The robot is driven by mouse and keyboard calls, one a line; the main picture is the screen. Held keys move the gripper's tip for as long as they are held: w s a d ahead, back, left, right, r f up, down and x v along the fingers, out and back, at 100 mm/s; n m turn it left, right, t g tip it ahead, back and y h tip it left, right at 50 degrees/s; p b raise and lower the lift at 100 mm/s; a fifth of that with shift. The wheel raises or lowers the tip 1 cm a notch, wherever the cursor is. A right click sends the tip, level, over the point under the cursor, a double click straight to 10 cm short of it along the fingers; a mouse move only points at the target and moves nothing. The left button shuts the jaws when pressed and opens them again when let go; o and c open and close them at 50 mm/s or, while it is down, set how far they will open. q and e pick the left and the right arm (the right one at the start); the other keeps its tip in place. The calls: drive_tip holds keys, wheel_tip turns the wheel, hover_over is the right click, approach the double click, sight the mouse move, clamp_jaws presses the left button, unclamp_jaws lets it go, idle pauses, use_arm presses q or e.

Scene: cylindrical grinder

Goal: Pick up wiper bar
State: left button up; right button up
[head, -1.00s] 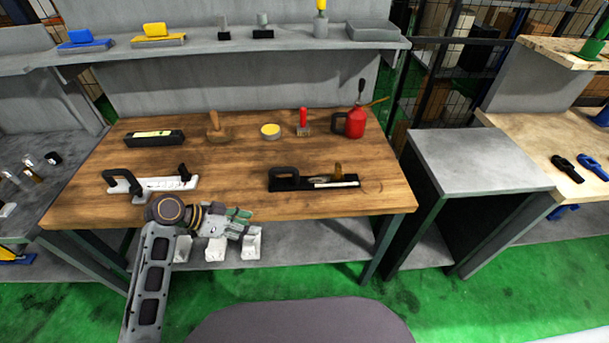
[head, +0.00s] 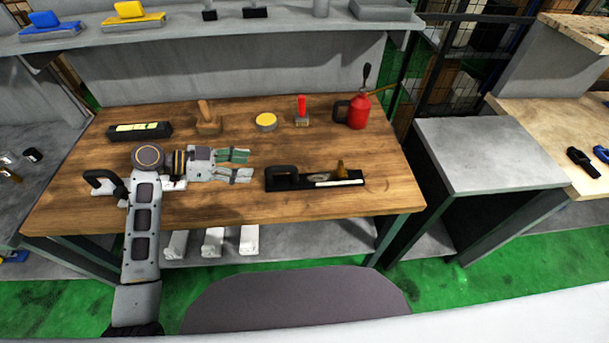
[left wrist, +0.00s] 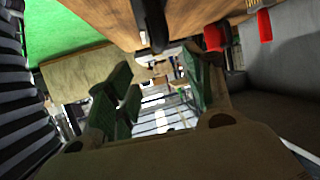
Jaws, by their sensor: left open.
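Two handled bars lie on the wooden bench; I cannot tell from their looks which one is the wiper bar. A black bar (head: 315,181) with a loop handle and a tan knob lies right of my left gripper. The other, a white bar (head: 110,187) with a black handle, is partly hidden under my left arm. My left gripper (head: 248,166) is open and empty, its green-padded fingers pointing right towards the loop handle, apart from it. In the left wrist view the open fingers (left wrist: 157,72) show, with a dark piece (left wrist: 149,22) beyond them. My right gripper is not in view.
Behind stand a black box (head: 139,133), a wooden-handled tool (head: 208,118), a yellow tin (head: 265,121), a red-handled brush (head: 302,111) and a red oil can (head: 357,112). The bench's front right is clear. A grey cabinet (head: 485,158) stands to the right.

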sight(279, 168)
use_arm(q)
drive_tip(key=b+x, duration=0.1)
drive_tip(key=x, duration=0.6)
drive_tip(key=shift+d+f+b, duration=0.15)
drive_tip(key=shift+b, duration=0.15)
drive_tip(key=shift+w+d+f, duration=0.1)
drive_tip(key=shift+d+f, duration=0.1)
drive_tip(key=shift+d, duration=0.35)
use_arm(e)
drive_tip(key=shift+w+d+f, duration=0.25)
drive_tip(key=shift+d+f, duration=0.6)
use_arm(q)
drive_tip(key=shift+d, duration=0.15)
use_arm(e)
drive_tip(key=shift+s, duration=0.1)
